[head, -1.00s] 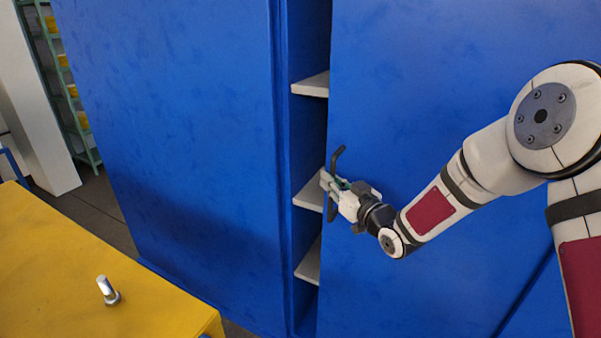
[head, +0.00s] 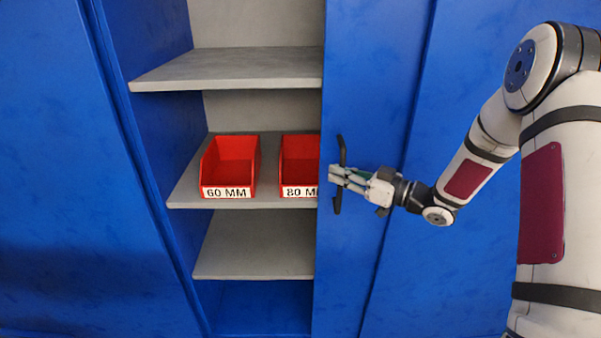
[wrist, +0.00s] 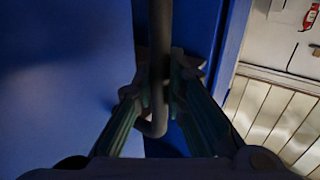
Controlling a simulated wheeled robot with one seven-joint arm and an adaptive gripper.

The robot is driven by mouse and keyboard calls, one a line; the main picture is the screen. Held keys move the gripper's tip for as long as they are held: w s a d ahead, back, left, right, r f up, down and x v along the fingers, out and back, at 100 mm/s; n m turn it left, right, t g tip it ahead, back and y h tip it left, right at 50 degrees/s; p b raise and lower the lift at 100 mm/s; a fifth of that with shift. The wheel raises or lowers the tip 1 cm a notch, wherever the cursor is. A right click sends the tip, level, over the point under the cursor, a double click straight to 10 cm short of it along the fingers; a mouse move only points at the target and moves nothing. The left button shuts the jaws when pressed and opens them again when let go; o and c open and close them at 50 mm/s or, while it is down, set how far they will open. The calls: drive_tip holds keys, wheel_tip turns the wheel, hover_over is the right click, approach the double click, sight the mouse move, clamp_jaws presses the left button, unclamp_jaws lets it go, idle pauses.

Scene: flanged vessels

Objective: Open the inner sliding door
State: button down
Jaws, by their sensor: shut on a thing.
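The blue inner sliding door (head: 368,90) stands partly open, with a wide gap to its left showing the cabinet's inside. Its dark bar handle (head: 341,152) is upright near the door's left edge. My gripper (head: 338,175) is shut on this handle. In the wrist view, the handle (wrist: 158,60) runs down between the two fingers (wrist: 160,90), with its bent lower end just below them. The door's right part is hidden behind my arm and the neighbouring panel.
Grey shelves (head: 235,70) show in the opening. On the middle one stand a red bin labelled 60 MM (head: 230,165) and a red bin labelled 80 MM (head: 298,165), the latter partly covered by the door. A blue panel (head: 60,180) closes off the left.

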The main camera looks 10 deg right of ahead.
drive_tip(key=d, duration=1)
drive_tip(key=shift+s, duration=0.4)
drive_tip(key=c, duration=1.6)
unclamp_jaws()
drive_tip(key=v, duration=1.2)
